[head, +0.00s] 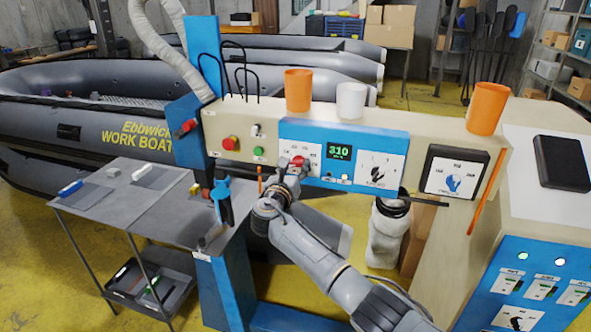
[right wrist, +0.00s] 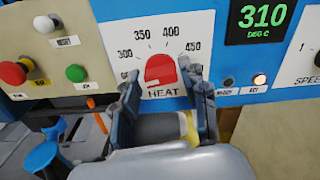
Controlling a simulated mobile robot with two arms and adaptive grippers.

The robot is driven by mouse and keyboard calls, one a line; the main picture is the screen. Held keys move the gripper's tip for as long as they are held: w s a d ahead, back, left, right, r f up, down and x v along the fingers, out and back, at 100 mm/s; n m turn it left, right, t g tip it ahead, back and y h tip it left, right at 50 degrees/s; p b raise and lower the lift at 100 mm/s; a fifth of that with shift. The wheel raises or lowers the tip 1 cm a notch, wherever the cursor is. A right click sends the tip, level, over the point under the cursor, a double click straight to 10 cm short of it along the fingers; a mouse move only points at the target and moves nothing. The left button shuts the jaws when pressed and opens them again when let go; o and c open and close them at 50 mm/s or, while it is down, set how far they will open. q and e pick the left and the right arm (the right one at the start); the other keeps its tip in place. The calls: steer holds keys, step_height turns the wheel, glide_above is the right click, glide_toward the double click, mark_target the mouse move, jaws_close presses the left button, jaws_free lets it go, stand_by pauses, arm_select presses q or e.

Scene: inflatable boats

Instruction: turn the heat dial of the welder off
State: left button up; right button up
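The welder's blue control panel (head: 370,135) has a red heat dial (head: 297,163), which also shows in the right wrist view (right wrist: 160,70). Its white scale runs from a mark at the lower left, partly hidden by a finger, through 300, 350, 400 and 450. I cannot tell exactly where the dial points. The green display (right wrist: 262,20) reads 310 DEG C. My right gripper (head: 292,172) is at the dial, with its open fingers (right wrist: 159,72) on either side of the knob. I see a small gap on the left; contact on the right is unclear. My left gripper is not in view.
A red stop button (head: 230,143) and a green button (head: 259,151) sit left of the dial. Orange cups (head: 298,90) and a white cup (head: 351,100) stand on top. A speed dial (head: 378,172) is to the right. A grey side table (head: 125,210) stands at left.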

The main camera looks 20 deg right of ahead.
steer(key=shift+o, duration=0.9)
steer(key=shift+f, duration=0.2)
steer(key=v, duration=1.2)
